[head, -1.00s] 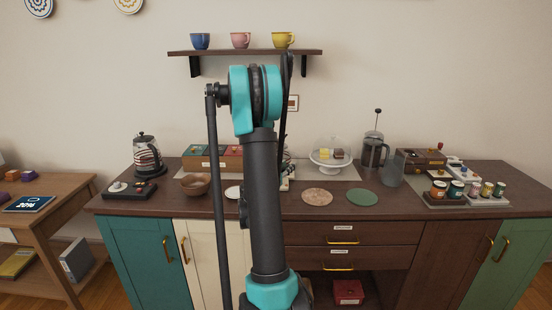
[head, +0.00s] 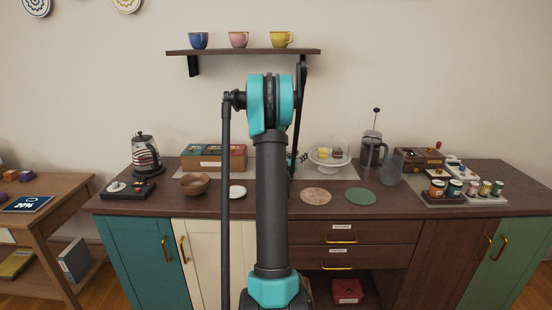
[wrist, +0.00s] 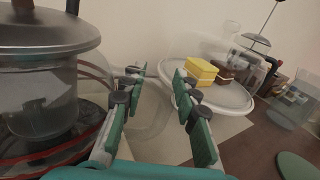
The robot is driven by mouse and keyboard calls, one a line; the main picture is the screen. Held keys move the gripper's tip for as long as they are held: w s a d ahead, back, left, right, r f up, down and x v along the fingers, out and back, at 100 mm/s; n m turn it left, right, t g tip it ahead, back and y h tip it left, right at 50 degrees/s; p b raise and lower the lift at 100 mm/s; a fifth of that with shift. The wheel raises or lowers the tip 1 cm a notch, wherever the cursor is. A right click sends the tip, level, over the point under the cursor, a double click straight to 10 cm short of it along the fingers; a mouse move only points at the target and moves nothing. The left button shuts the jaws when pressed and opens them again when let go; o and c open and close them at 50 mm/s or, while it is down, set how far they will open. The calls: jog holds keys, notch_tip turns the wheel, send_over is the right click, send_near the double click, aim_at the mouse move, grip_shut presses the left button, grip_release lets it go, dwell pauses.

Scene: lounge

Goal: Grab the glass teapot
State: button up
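In the wrist view a glass pot with a grey metal lid (wrist: 40,30), which looks like the glass teapot (wrist: 40,100), stands large and close at the left, cut by the frame edge. Its base is dark with reddish rings. My gripper (wrist: 160,75) is open, its two green-padded fingers to the right of the pot. A faint clear glass shape shows between and behind the fingers; whether it is the pot's handle or spout I cannot tell. In the head view my arm hides this spot on the counter.
A domed cake stand (wrist: 240,96) with yellow and brown pieces is close beyond the right finger. A French press (head: 373,152) and glass pitcher (head: 391,168) stand farther right. A striped glass kettle (head: 145,156), tea box (head: 200,162) and wooden bowl (head: 194,185) are left. Flat coasters lie in front.

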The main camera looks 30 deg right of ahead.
jog(key=shift+d, duration=0.1)
jog(key=shift+c, duration=0.6)
grip_shut()
jog(key=shift+r, duration=0.15)
